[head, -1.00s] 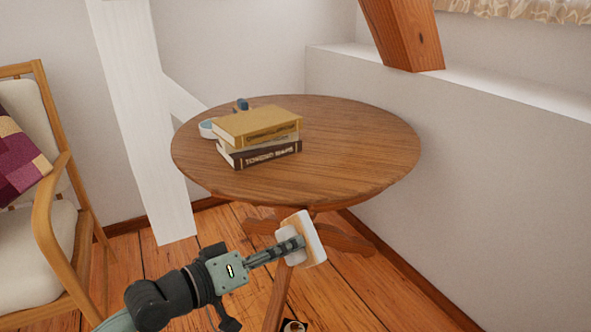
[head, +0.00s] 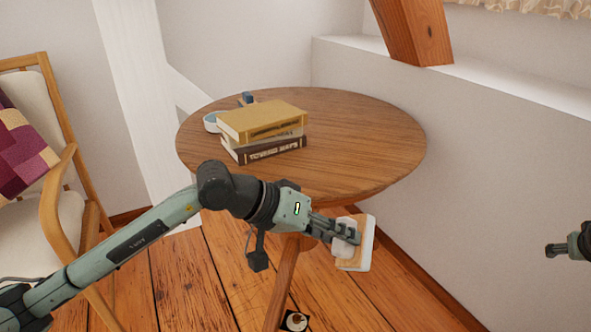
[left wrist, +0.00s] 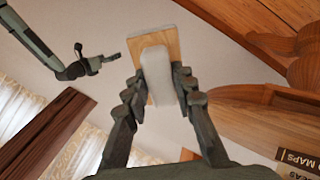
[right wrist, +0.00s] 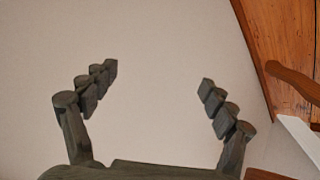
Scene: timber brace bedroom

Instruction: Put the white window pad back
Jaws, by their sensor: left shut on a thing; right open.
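The white window pad (head: 367,250) has a white face, a light wooden board and a pale grip block. My left gripper (head: 343,235) is shut on the grip block and holds the pad in the air, in front of the round table's right front edge. In the left wrist view the pad (left wrist: 159,50) sits between the two fingers, its wooden side towards me. My right gripper (head: 556,249) shows at the right edge of the head view, apart from the pad. In the right wrist view its fingers (right wrist: 158,76) are spread and empty.
The round wooden table (head: 375,140) carries stacked books (head: 262,128) and a small pale dish (head: 211,121). An armchair (head: 62,190) stands at the left. A timber brace (head: 412,30) rises by the white ledge (head: 480,80). The table's right half is bare.

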